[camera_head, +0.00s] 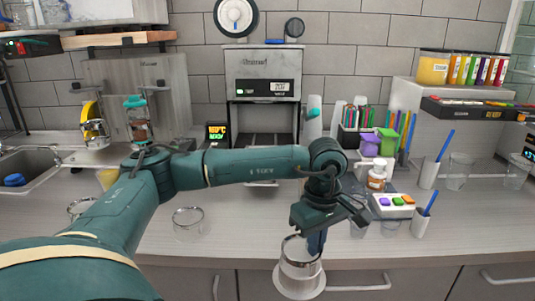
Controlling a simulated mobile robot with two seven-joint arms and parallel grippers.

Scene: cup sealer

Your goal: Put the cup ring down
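My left arm reaches across the picture from the left, and its gripper (314,240) points down near the front edge of the counter. The cup ring (299,283) is a pale, silvery round piece with a wide lower rim. It hangs at the dark blue fingertips, in front of the counter edge and drawers, so the gripper appears shut on its upper wall. The fingers partly hide its right side. The cup sealer (262,75) stands at the back centre, with a display on its front and a dark open bay below. My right gripper is not in view.
A clear glass (188,222) stands on the counter (240,243) left of the gripper. Right of it are a pill bottle (377,177), a tray with coloured buttons (392,205) and white holders with blue sticks (421,222).

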